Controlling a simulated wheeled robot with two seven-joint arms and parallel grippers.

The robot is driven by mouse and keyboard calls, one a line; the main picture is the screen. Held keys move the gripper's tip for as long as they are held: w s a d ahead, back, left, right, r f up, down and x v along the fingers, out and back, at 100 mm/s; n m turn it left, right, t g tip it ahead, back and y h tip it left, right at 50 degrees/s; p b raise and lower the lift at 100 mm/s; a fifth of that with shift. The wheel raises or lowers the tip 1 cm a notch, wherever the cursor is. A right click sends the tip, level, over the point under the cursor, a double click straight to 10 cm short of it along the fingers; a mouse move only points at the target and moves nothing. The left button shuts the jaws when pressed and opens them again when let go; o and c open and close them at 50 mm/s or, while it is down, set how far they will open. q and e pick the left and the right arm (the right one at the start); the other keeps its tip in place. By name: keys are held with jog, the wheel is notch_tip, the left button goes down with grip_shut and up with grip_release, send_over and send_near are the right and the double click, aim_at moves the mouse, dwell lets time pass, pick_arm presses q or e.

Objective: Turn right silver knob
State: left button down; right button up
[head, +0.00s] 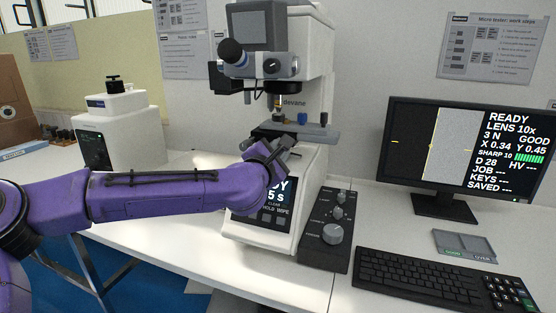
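The white hardness tester (318,50) stands at the middle of the table, with a grey stage (318,132) under its head. Silver-grey knobs sit in a row on a dark control box (325,254) to the right of the tester's base; the largest is the front knob (332,233). My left gripper (284,149) is at the stage's front edge, left of these knobs. Its fingers are small and dark against the stage, so their opening and any contact are unclear. My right gripper is not in view.
A monitor (433,207) stands at the right, with a keyboard (432,280) and a small two-part tray (465,245) in front. A second white device (128,122) stands at the left. My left forearm covers part of the tester's front screen (262,224).

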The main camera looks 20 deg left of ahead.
pick_arm(q)
jog(key=shift+f+n+b, duration=0.1)
jog(key=shift+n+b, duration=0.5)
jog(key=shift+n, duration=0.3)
jog(key=c, duration=0.9)
grip_release()
jog(key=s+b, duration=0.2)
jog(key=s, duration=0.8)
jog(key=shift+s+a, duration=0.2)
jog(key=shift+s, duration=0.1)
